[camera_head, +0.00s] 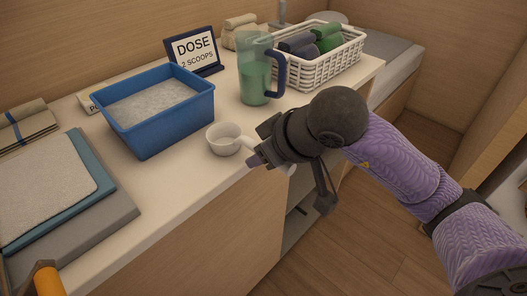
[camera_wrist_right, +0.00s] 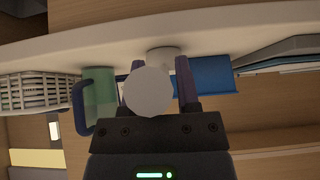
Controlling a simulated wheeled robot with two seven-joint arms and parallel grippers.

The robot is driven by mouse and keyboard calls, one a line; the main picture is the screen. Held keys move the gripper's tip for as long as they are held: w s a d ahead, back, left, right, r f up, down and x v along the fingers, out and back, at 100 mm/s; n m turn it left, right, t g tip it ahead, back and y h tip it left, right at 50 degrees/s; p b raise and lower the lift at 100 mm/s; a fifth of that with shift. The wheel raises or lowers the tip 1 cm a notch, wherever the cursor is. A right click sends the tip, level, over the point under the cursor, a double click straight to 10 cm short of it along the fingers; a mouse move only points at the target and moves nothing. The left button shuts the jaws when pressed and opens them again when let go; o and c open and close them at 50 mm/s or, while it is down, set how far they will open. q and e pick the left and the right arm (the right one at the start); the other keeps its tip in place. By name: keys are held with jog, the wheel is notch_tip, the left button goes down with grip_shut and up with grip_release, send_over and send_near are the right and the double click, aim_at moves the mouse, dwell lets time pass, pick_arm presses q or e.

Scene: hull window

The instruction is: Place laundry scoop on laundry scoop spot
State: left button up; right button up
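The laundry scoop (camera_head: 225,140) is a white cup with a white handle, near the front edge of the counter. The cup looks upright, and the handle points right, out past the edge. My right gripper (camera_head: 260,146) has its fingers on either side of the handle. In the right wrist view the handle's round end (camera_wrist_right: 148,92) lies between the spread fingers (camera_wrist_right: 158,80), off centre; the cup (camera_wrist_right: 163,54) is beyond. The fingers look open around it, not closed. I cannot make out a marked scoop spot. A part of my left gripper (camera_head: 47,281), orange, shows bottom left; its opening is not visible.
A blue tub (camera_head: 183,123) of white powder stands left of the scoop. Folded cloths (camera_head: 45,190) lie left. The counter between tub and jug is clear.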

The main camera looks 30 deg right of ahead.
jog(key=shift+o, duration=1)
jog(key=shift+r+p, duration=0.3)
jog(key=p+v, duration=0.1)
jog(key=v, duration=0.4)
jog(key=shift+s+d+r+p, duration=0.15)
jog(key=shift+s+r+p, duration=0.05)
jog(key=shift+r+p, duration=0.15)
jog(key=b+v, duration=0.3)
jog(key=b, duration=0.1)
jog(key=shift+s+f, duration=0.2)
jog(key=v, duration=0.3)
jog(key=shift+r, duration=0.1)
